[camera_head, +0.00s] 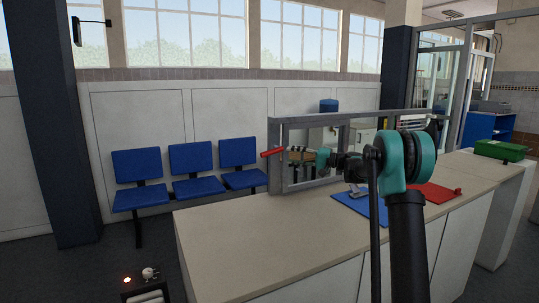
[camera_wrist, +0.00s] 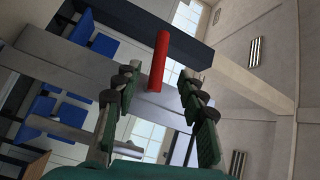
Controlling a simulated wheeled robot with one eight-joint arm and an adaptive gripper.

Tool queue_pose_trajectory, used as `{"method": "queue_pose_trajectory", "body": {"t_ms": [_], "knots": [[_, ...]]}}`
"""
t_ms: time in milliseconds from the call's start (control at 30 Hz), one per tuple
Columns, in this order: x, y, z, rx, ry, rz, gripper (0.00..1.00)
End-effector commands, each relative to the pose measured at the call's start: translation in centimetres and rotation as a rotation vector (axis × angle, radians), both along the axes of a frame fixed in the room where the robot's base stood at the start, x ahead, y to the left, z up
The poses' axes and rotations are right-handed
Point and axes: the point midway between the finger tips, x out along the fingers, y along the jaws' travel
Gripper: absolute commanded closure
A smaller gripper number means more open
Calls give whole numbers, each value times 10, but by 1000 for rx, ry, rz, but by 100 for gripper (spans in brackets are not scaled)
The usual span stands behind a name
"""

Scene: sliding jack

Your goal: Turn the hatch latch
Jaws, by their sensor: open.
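The hatch latch is a red bar handle (camera_head: 272,152) on the left post of a grey metal frame (camera_head: 279,178) that stands on the counter. In the head view the handle lies nearly level, slightly tilted. In the wrist view the red handle (camera_wrist: 160,57) shows in the gap between my fingers, touching neither visibly. My gripper (camera_head: 298,157) is just right of the handle in the head view. In the wrist view its two fingers (camera_wrist: 157,74) are spread, with nothing held. How far the handle is beyond the fingertips is hard to tell.
The beige counter (camera_head: 245,235) has clear room at the front left. A blue mat (camera_head: 358,204), a red item (camera_head: 436,192) and a green box (camera_head: 501,150) lie to the right. Blue chairs (camera_head: 192,158) stand behind the counter. My arm hides part of the counter.

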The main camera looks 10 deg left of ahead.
Motion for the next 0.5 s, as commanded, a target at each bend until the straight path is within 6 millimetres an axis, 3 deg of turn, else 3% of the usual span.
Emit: {"method": "queue_pose_trajectory", "body": {"t_ms": [300,500], "knots": [[13,63,1,-1,0,2,59],[18,92,2,0,0,1,59]]}}
